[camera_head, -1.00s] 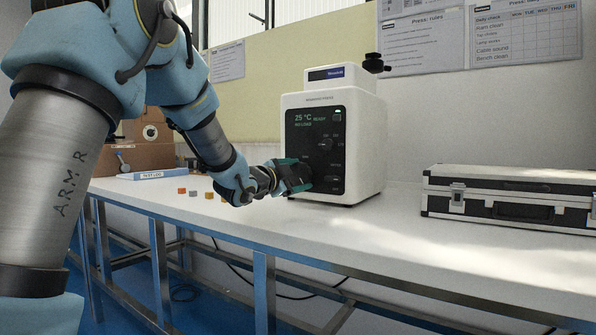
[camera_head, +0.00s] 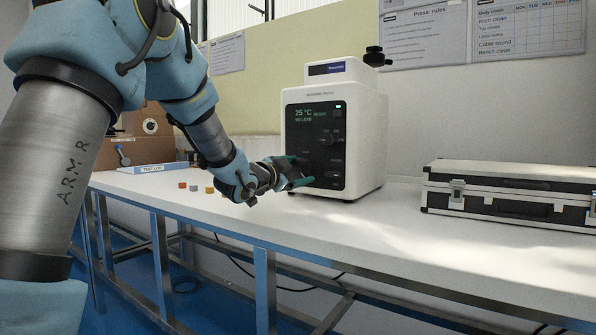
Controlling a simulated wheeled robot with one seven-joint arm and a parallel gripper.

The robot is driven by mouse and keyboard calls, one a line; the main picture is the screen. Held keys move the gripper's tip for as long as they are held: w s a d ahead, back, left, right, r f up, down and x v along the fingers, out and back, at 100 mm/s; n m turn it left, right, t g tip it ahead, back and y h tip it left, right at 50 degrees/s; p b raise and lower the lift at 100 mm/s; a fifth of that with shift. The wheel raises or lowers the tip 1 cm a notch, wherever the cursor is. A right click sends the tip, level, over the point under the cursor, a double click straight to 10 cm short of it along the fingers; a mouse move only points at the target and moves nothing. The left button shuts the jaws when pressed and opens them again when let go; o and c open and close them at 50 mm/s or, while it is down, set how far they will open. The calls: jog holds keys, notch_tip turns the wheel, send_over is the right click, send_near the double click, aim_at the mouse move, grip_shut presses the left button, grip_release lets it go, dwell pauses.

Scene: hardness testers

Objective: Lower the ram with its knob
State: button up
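The white press (camera_head: 368,140) stands on the bench with a black front panel (camera_head: 327,112). Its screen reads 25 °C and a no-load line. Labels do not show clearly which knob belongs to the ram, and no ram is visible. My gripper (camera_head: 300,172) is at the panel's lower left edge, its teal fingers apart with nothing visibly held. It hides part of the lower left panel; contact cannot be told.
A black and silver case (camera_head: 505,197) lies on the bench (camera_head: 410,245) at right. Small coloured blocks (camera_head: 194,188), a blue-and-white labelled tray (camera_head: 155,168) and a cardboard box (camera_head: 140,150) are at left. The bench front between is clear.

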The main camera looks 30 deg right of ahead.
jog(key=shift+o, duration=1.3)
jog(key=shift+a, duration=0.1)
jog(key=v, duration=1)
jog(key=shift+s+a+p, duration=0.15)
jog(key=shift+a+p, duration=0.2)
